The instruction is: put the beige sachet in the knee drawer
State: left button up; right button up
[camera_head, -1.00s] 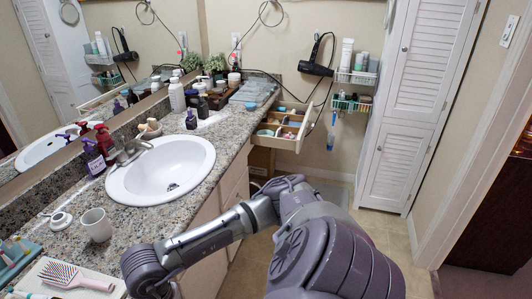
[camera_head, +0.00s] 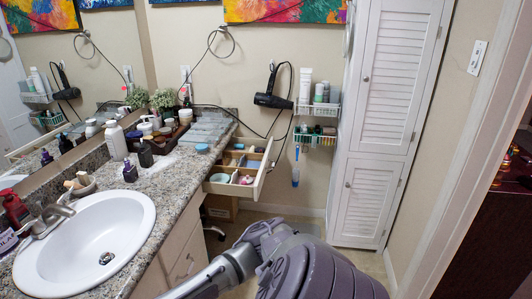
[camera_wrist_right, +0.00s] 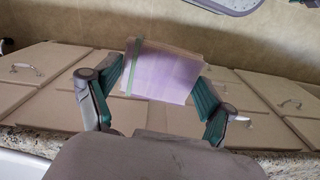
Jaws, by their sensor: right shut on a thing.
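The beige sachet (camera_wrist_right: 166,72) shows in the right wrist view, with a pinkish-lilac sheen and a green band near its left side. My right gripper (camera_wrist_right: 163,88) is shut on it, with one green-padded finger at each side. The knee drawer (camera_head: 251,186) is pulled open under the far end of the counter in the head view. Its divided inside holds a blue round item, a pink item and other small things. The sachet and right gripper are hidden in the head view, where only my arm shows. My left gripper is not in view.
The granite counter (camera_head: 160,185) carries a white sink (camera_head: 90,245), bottles and a tray of toiletries. A hair dryer (camera_head: 271,90) and wire baskets (camera_head: 318,109) hang on the wall beyond the drawer. A tall white louvred cabinet (camera_head: 375,150) stands to the right.

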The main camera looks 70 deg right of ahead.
aim_at(231, 161)
jog(key=l, duration=0.45)
jog(key=i+l+z, duration=0.1)
jog(key=l, duration=0.4)
jog(key=i+l, duration=0.1)
jog(key=l, duration=0.35)
jog(key=i+l+z, duration=0.1)
jog(key=l, duration=0.4)
jog(key=i+l, duration=0.1)
jog(key=l, duration=0.35)
jog(key=i+l+z, duration=0.1)
jog(key=l, duration=0.35)
jog(key=i+l, duration=0.1)
jog(key=l, duration=0.35)
jog(key=z, duration=0.05)
